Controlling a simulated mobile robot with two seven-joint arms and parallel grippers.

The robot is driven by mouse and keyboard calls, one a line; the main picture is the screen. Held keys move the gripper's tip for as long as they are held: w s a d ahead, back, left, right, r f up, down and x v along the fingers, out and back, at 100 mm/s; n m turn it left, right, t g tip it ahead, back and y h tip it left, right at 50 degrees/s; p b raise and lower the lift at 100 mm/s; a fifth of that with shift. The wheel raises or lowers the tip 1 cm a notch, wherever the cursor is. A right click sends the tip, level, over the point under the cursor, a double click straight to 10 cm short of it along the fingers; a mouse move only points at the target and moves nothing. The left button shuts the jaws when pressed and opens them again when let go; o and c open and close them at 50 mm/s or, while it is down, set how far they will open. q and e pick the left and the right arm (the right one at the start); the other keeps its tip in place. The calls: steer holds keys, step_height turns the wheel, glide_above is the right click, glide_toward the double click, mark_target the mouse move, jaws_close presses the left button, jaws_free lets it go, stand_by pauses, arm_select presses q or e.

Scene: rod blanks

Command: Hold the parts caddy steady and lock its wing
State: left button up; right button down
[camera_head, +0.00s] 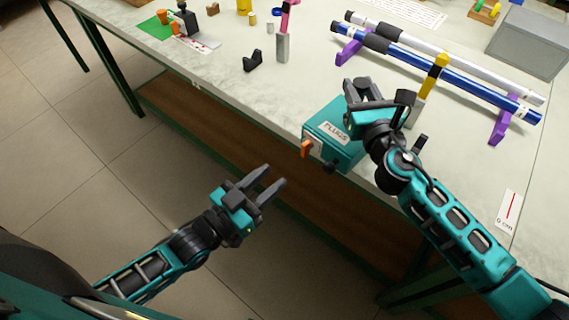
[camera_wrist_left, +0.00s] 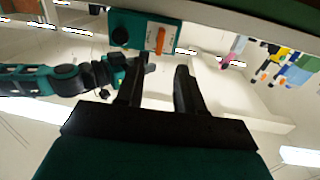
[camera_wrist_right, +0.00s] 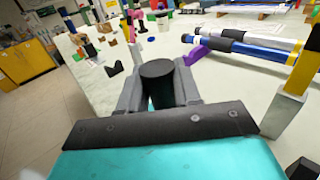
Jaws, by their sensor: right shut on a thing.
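The parts caddy (camera_head: 353,152) is a teal box labelled PLUGS at the table's front edge. Its orange wing (camera_head: 306,149) is on the front face and stands roughly upright in the left wrist view (camera_wrist_left: 160,40). A black knob (camera_wrist_left: 120,38) sits beside the wing. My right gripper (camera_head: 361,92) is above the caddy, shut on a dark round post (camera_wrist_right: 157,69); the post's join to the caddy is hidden. My left gripper (camera_head: 274,177) is open and empty, in front of and below the caddy, apart from the wing.
Blue and white rods (camera_head: 455,80) lie on purple supports behind the caddy. A yellow-topped grey post (camera_head: 430,78) stands close to my right gripper. A black bracket (camera_head: 253,61) and a pink-topped post (camera_head: 283,46) stand further left.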

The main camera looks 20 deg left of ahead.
steer(key=shift+f, duration=0.1)
arm_select(q)
steer(key=shift+v, duration=1.1)
arm_select(e)
steer(key=c, duration=0.7)
jaws_free()
